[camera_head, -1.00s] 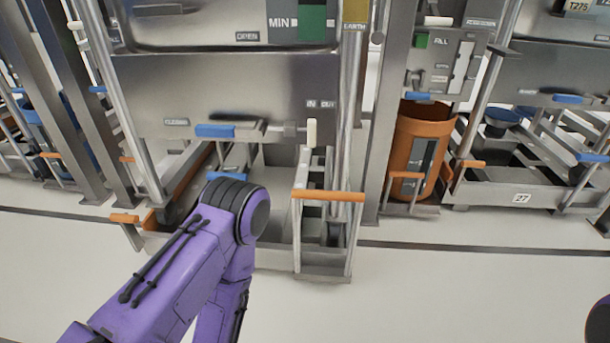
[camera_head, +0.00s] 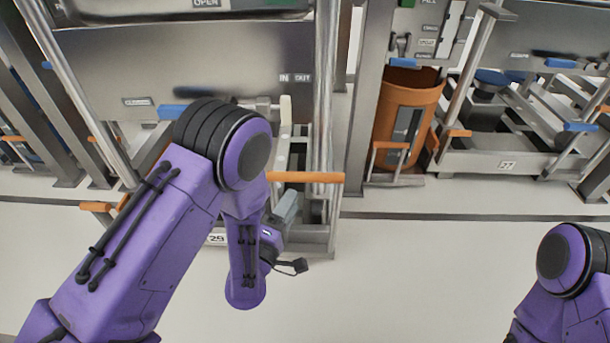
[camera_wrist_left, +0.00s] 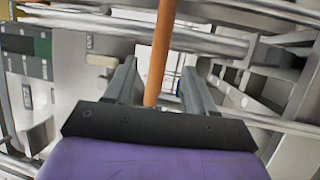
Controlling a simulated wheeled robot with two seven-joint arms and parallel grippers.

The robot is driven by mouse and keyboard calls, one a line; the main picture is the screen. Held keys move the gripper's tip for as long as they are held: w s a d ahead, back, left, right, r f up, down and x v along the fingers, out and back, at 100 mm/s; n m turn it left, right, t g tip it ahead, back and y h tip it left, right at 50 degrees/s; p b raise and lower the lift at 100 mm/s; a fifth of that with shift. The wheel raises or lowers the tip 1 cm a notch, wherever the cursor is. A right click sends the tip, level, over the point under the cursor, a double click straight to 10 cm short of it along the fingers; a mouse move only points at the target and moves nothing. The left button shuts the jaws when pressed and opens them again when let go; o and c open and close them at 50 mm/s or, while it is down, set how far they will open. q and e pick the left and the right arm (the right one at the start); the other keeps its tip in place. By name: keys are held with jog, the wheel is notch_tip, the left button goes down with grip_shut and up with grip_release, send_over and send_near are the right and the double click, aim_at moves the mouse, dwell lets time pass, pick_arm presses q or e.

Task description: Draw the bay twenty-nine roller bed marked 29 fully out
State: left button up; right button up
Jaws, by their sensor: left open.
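The roller bed marked 29 (camera_head: 318,240) is a low grey metal frame under the big steel machine. Its number plate (camera_head: 216,239) is partly hidden by my left arm. An orange bar handle (camera_head: 305,177) stands across its front right on a pale upright. My left gripper (camera_head: 287,206) is just below and in front of this bar, partly hidden by my wrist. In the left wrist view my left gripper (camera_wrist_left: 160,70) is open, and an orange bar (camera_wrist_left: 161,45) runs between its fingers; I cannot tell whether they touch. My right gripper is out of view.
A blue handle (camera_head: 173,112) and a pale lever (camera_head: 286,110) are on the machine above. An orange bin (camera_head: 406,118) and the bed marked 27 (camera_head: 480,163) stand to the right. The pale floor (camera_head: 420,270) in front is clear.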

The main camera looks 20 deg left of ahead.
aim_at(305, 177)
pick_arm(q)
jog(key=x, duration=0.9)
jog(key=shift+w+b, duration=0.2)
jog(key=shift+b, duration=0.1)
